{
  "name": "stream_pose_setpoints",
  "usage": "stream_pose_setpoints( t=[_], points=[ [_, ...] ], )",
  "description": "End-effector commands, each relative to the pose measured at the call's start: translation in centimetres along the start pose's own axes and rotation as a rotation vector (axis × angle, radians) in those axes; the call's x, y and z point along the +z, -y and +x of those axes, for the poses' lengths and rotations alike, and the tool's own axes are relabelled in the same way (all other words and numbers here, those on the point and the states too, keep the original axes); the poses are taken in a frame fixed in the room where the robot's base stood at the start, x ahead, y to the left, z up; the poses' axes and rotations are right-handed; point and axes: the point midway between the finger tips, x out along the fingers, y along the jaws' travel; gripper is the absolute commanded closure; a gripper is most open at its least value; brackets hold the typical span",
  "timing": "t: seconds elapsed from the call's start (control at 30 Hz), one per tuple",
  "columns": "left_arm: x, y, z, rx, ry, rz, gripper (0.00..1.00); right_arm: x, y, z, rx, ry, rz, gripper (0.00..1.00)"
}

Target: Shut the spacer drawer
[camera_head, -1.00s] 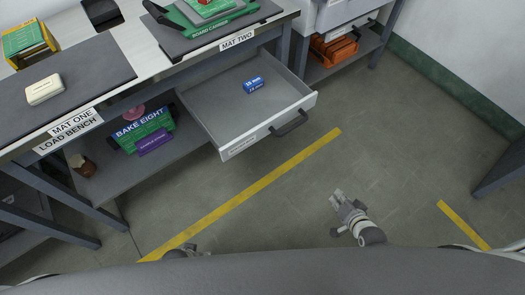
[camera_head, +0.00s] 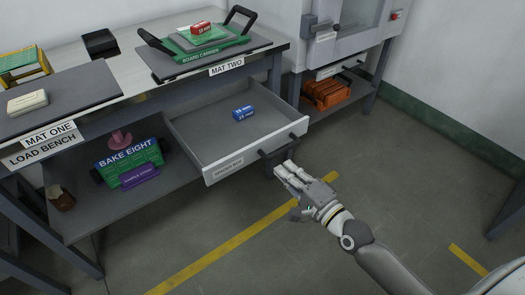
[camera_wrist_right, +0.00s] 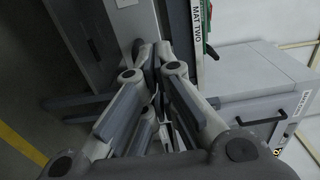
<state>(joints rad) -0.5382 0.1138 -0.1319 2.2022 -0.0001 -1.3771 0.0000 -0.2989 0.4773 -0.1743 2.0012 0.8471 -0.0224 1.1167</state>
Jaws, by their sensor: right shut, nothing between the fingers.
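The spacer drawer (camera_head: 215,150) stands pulled out from under the bench in the head view. Its pale front carries a small label and a dark bar handle (camera_head: 278,146). A blue box (camera_head: 243,113) lies inside the drawer. My right gripper (camera_head: 284,170) is shut and empty, just in front of and below the handle. I cannot tell whether it touches the handle. In the right wrist view its closed fingers (camera_wrist_right: 158,60) fill the middle, with a grey panel behind them. My left gripper is not in view.
The load bench (camera_head: 133,72) holds a board carrier (camera_head: 208,46) on mat two. A green bake eight pack (camera_head: 130,163) sits on the lower shelf, left of the drawer. A machine (camera_head: 350,40) stands at the right. The floor before the drawer is clear.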

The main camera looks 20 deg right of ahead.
Motion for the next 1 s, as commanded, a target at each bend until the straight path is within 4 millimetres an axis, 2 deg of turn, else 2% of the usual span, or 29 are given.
stream_pose_setpoints(
  t=[0.03,0.3,0.5,0.7,1.0],
  points=[
    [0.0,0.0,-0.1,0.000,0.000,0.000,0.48,0.0,0.1,1.1,-0.005,-0.001,0.001,1.00],
    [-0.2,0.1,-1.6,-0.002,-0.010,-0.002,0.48,0.0,0.0,6.2,-0.003,0.000,0.000,1.00],
    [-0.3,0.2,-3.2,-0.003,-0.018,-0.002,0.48,0.0,-0.1,8.9,-0.001,0.000,-0.001,1.00],
    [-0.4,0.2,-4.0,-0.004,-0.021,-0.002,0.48,0.0,-0.1,10.0,0.001,0.000,-0.002,1.00],
    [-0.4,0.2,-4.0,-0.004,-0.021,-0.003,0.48,0.0,-0.1,10.1,0.002,0.000,-0.002,1.00]
  ],
)
